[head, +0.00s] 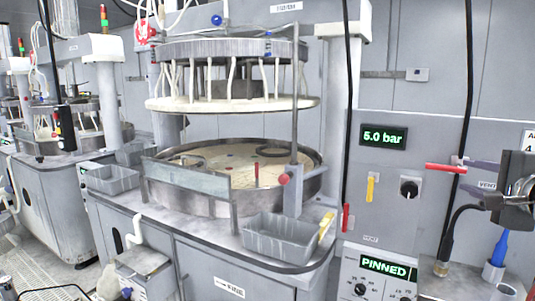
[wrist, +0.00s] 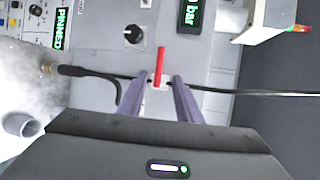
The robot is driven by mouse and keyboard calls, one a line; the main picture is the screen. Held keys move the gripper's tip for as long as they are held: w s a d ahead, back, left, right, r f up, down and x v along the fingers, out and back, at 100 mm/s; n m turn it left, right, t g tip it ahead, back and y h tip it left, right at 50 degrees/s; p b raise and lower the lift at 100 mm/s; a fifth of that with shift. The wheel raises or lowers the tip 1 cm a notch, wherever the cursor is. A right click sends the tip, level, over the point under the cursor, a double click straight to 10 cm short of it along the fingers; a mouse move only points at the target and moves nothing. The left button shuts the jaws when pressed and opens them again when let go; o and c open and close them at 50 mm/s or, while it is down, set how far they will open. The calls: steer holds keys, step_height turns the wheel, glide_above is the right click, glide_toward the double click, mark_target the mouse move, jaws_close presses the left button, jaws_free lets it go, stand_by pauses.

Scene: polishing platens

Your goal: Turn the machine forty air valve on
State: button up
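A red lever handle (head: 445,168) sits on a vertical black line at the right of the head view, pointing left across the line. It also shows in the wrist view (wrist: 160,63), pointing away from me. My gripper (head: 464,174) is at the lever's right end. In the wrist view my gripper (wrist: 157,84) has its two purple-grey fingers apart, on either side of the lever's base, with a gap on each side. I cannot read a machine number for this valve; a white sign (head: 530,140) is cut off at the edge.
Left of the lever are a yellow handle (head: 371,187), a black knob (head: 409,187) and a "5.0 bar" display (head: 384,137). A "PINNED" display (head: 386,267) is below. A black hose (head: 452,228) and a blue nozzle (head: 499,248) stand below my gripper. The polishing machine (head: 232,205) is left.

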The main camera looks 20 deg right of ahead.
mark_target(441, 168)
steer(key=x, duration=1.3)
steer(key=shift+w+d+f, duration=0.15)
steer(key=shift+w+d, duration=0.05)
steer(key=shift+w, duration=0.15)
jaws_close()
stand_by(0.4)
